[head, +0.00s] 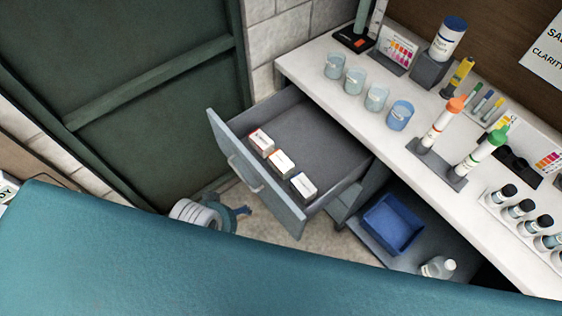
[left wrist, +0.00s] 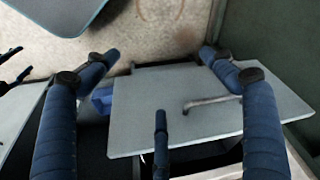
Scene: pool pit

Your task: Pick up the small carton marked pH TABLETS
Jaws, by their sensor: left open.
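Three small white cartons lie in a row in the open drawer (head: 320,137) in the head view: a red-edged one (head: 261,141), a middle one with a brownish edge (head: 281,163) and a dark-edged one (head: 303,186) nearest me. Their print is too small to read, so I cannot tell which is marked pH TABLETS. My left gripper (head: 240,211) shows partly, low outside the drawer front. In the left wrist view its blue fingers (left wrist: 160,80) are spread and empty before the drawer front (left wrist: 150,120); no carton shows there. Dark finger-like shapes at that view's left edge may be my right gripper.
The drawer handle (head: 246,174) sticks out from the front. The white counter (head: 310,62) above holds cups, a blue beaker (head: 400,115), testers and bottles. A blue tray (head: 393,223) and a clear bottle (head: 438,267) stand on the lower shelf. A green door (head: 120,90) is at left.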

